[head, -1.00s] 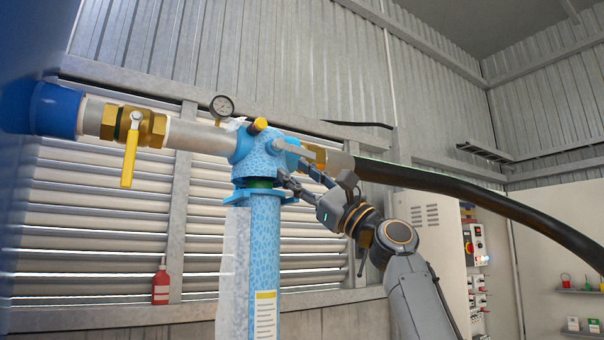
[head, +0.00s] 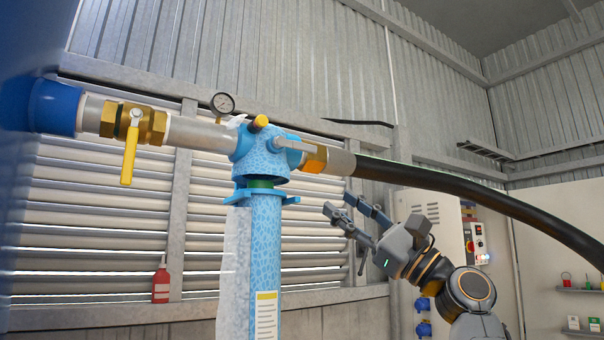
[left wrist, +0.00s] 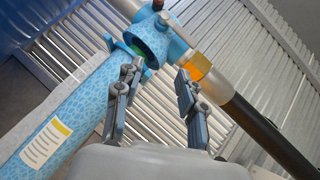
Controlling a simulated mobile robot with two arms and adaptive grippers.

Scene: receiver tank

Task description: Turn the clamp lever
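A blue patterned filter housing (head: 266,250) stands upright, with a blue head (head: 262,155) on top and a green ring (head: 260,183) between them. A blue clamp collar (head: 262,195) below the ring has arms sticking out on both sides; one arm (left wrist: 113,44) shows in the left wrist view. I cannot tell for sure which part is the clamp lever. My left gripper (head: 341,203) is open and empty, to the right of the collar and apart from it. In the left wrist view its fingers (left wrist: 158,72) stand apart with nothing between them. My right gripper is not in view.
A pipe with a yellow-handled valve (head: 130,150) leads left to a blue tank. A pressure gauge (head: 222,103) stands on the pipe. A black hose (head: 450,182) runs right above my left gripper. A red bottle (head: 161,281) stands at the louvred wall. Space between gripper and housing is clear.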

